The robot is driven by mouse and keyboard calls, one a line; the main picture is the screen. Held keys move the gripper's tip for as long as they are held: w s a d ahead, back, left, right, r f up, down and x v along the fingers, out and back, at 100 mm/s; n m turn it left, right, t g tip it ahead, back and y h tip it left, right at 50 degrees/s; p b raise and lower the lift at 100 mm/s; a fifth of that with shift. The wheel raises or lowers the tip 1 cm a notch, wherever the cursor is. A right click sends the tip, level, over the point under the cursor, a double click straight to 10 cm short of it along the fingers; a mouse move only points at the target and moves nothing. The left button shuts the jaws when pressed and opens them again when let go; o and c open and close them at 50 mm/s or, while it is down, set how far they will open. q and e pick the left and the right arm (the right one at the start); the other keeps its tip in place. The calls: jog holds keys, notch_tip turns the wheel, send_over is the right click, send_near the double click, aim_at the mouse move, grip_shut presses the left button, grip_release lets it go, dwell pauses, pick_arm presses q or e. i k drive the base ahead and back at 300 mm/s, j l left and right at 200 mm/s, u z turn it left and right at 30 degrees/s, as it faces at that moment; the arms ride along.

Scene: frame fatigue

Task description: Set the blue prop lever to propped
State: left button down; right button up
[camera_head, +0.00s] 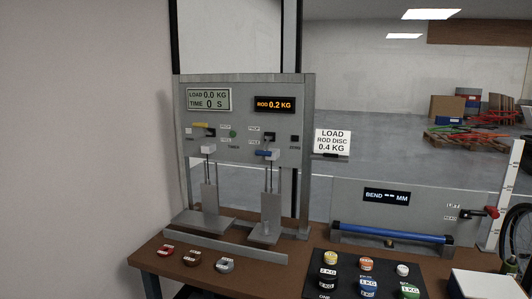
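The blue prop lever (264,153) is on the right half of the grey upright test panel (240,136), below the orange readout "ROD 0.2 KG" (274,104). Its blue handle lies roughly level beside a dark pivot block (270,137). Small labels sit next to it, but they are too small to read surely, so I cannot tell which setting it is at. A yellow lever (201,125) sits on the panel's left half. Neither of my grippers shows in the head view.
Two rod-and-plate assemblies stand below the panel, left (209,200) and right (271,212). Several small weights lie on the wooden bench (185,262) and black mat (325,265). A bend rig with a blue bar (390,233) and red-handled lever (492,212) stands right.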

aim_at(262, 153)
jog(key=i+l, duration=0.4)
jog(key=i, duration=0.15)
jog(key=i+l+u, duration=0.1)
jog(key=i+l, duration=0.25)
jog(key=i, duration=0.2)
